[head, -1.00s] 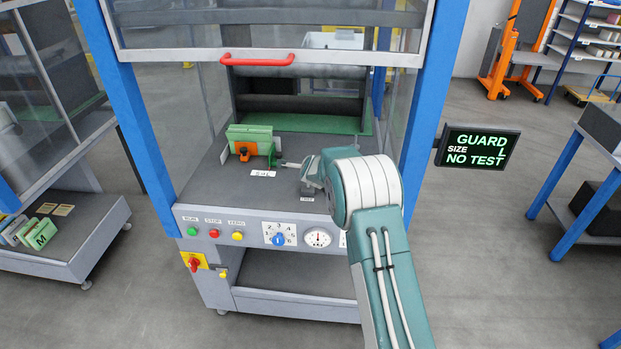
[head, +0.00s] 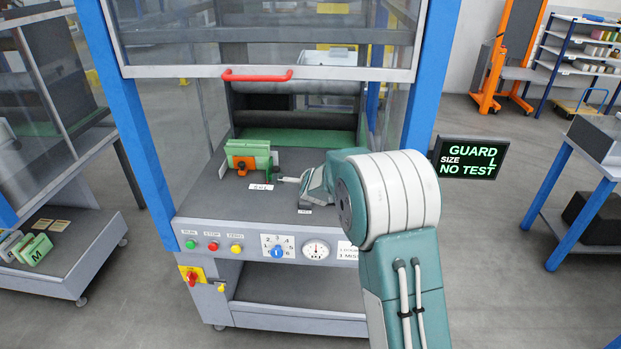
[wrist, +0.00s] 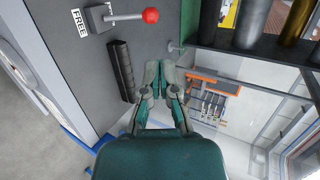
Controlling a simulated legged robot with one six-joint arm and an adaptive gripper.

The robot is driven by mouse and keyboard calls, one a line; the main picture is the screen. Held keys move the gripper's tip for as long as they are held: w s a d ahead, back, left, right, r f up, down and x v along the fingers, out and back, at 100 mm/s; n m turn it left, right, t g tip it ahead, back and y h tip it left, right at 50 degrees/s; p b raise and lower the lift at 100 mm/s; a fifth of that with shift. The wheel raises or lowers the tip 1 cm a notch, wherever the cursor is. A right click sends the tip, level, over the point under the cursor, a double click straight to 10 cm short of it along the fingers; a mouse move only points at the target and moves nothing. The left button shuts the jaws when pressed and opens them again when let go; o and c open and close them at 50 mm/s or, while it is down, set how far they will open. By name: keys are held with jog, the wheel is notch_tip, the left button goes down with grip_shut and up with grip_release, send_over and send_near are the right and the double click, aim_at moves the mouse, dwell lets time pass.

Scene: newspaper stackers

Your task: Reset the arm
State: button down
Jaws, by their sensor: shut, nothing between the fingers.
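My arm (head: 385,195) reaches over the front of the machine's bench in the head view, its teal and white elbow at the right side of the opening. My gripper (wrist: 160,68) shows in the wrist view with its two teal fingers close together, shut and empty. A dark ribbed bar (wrist: 122,70) lies just left of the fingers.
A lever with a red knob (wrist: 150,15) stands near a FREE label. The raised guard with a red handle (head: 257,76) hangs above the bench (head: 205,205). A green block with an orange knob (head: 248,155) stands on it. The screen (head: 470,158) reads GUARD, SIZE L, NO TEST.

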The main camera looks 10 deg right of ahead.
jog(key=shift+s+r, duration=0.2)
jog(key=shift+s, duration=0.1)
jog(key=shift+d, duration=0.15)
jog(key=s+a+r+n+g+y, duration=0.1)
jog(key=s+a+r+n, duration=0.1)
jog(key=s+r+n, duration=0.6)
jog(key=s+a+r+n+g+y, duration=0.25)
jog(key=s+r, duration=0.25)
jog(key=s, duration=0.7)
jog(key=s+f+n+g+h, duration=0.1)
jog(key=s+n, duration=0.4)
jog(key=s, duration=0.8)
jog(key=s+d+n+g+h, duration=0.1)
jog(key=s+n, duration=0.4)
jog(key=s, duration=0.8)
jog(key=shift+d+f+g, duration=0.3)
jog(key=shift+f+g, duration=0.05)
jog(key=shift+g, duration=0.1)
